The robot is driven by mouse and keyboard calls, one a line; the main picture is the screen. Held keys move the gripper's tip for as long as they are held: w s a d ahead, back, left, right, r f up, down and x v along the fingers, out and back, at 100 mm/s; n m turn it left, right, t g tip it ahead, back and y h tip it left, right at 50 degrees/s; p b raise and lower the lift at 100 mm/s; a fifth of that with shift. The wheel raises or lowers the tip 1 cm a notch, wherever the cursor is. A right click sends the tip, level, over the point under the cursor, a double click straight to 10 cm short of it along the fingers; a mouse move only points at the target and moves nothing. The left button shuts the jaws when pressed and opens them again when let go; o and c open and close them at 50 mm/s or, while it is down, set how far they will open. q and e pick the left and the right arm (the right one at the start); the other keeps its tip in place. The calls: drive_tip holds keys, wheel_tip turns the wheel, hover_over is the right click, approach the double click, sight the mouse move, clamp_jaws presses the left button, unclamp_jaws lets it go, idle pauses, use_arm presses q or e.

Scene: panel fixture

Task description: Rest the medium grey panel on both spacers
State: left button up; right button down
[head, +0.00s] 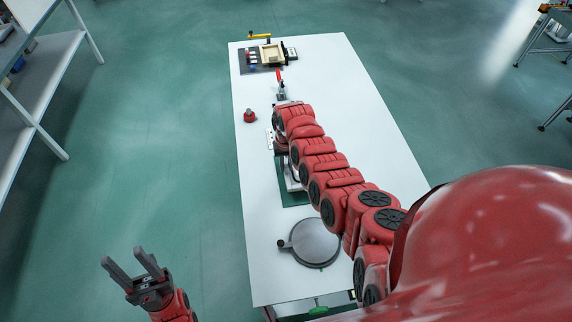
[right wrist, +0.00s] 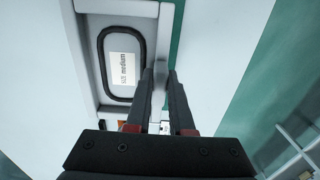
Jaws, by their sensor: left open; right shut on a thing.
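The medium grey panel (right wrist: 88,55) shows in the right wrist view, with a black rounded ring around a label reading "size medium". My right gripper (right wrist: 160,76) is shut on a grey upright part at the panel's right side, which appears to belong to the panel. In the head view my right arm hides this gripper and most of the panel. I cannot make out the two spacers in either view. My left gripper (head: 140,266) is open and empty, over the floor left of the table.
The white table (head: 350,100) holds a green mat (head: 293,199), partly hidden by my right arm. A round grey disc (head: 316,243) lies near the table's front. A red knob (head: 249,116), a red-handled clamp (head: 281,90) and a beige tray (head: 271,54) stand farther back.

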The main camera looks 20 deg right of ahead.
drive_tip(key=shift+f+b, duration=0.5)
drive_tip(key=shift+f, duration=0.1)
idle(0.3)
drive_tip(key=c, duration=0.7)
unclamp_jaws()
drive_tip(key=shift+r, duration=0.1)
wheel_tip(320, 180, up, 8)
drive_tip(key=b, duration=0.3)
drive_tip(key=shift+r, duration=0.25)
drive_tip(key=shift+d+r+p, duration=0.1)
drive_tip(key=shift+r+p, duration=2.25)
drive_tip(key=shift+r, duration=2.05)
drive_tip(key=shift+s, duration=0.15)
